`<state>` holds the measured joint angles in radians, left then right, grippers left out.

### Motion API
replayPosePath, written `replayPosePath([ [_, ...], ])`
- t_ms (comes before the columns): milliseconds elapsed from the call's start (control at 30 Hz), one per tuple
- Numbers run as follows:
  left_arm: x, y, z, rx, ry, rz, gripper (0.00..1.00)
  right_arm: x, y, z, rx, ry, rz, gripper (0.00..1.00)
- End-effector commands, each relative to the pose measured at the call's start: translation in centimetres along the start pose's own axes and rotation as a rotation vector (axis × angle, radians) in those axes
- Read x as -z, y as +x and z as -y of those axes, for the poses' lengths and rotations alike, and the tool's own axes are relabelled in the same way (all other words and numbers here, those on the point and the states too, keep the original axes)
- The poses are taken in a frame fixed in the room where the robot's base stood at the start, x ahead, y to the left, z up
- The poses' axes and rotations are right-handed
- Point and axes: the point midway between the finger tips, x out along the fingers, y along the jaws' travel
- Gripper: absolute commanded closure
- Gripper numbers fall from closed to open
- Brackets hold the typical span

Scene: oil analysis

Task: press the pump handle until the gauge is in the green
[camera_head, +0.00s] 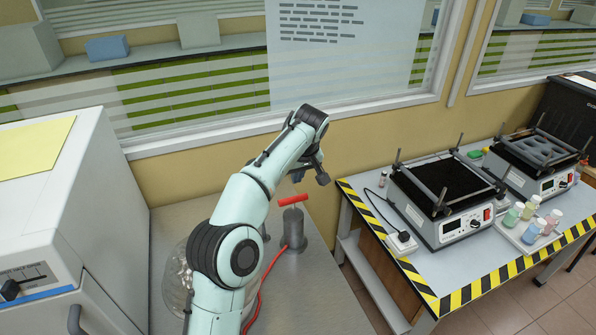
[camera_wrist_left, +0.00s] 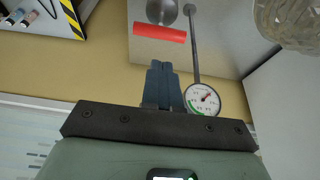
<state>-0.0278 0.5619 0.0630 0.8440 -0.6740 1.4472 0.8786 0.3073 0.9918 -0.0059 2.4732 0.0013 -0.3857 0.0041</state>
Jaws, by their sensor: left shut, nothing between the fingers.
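The pump (camera_head: 294,230) is a grey metal cylinder standing on the grey bench, with a red T-handle (camera_head: 293,200) on top. The red handle also shows in the wrist view (camera_wrist_left: 158,32). My right gripper is out of view.
A glass vessel (camera_head: 174,275) stands left of the pump, partly behind my arm. A red hose (camera_head: 266,280) runs along the bench. A white instrument (camera_head: 60,215) is at the left. A striped-edge table (camera_head: 420,285) with hot-plate-like devices (camera_head: 440,200) and bottles stands at the right.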

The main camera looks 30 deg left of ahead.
Motion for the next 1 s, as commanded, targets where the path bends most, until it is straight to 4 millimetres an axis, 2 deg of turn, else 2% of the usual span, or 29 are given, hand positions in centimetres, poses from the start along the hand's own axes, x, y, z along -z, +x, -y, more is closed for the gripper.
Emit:
replayPosePath([
  [33, 0.0, 1.3, 0.1, 0.005, -0.001, 0.004, 1.0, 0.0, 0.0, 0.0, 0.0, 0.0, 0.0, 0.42],
  [200, 0.0, 4.9, 0.1, 0.003, 0.0, 0.002, 1.0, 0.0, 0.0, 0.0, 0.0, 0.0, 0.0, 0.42],
  [400, -0.6, 8.0, 0.1, 0.002, 0.001, 0.002, 1.0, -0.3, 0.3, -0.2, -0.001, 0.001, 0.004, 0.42],
  [600, -0.7, 9.1, 0.0, 0.0, -0.001, 0.0, 1.0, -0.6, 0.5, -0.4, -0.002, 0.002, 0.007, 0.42],
  [1000, -1.1, 9.4, 0.3, 0.002, 0.001, 0.001, 1.0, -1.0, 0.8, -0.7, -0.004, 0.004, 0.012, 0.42],
])
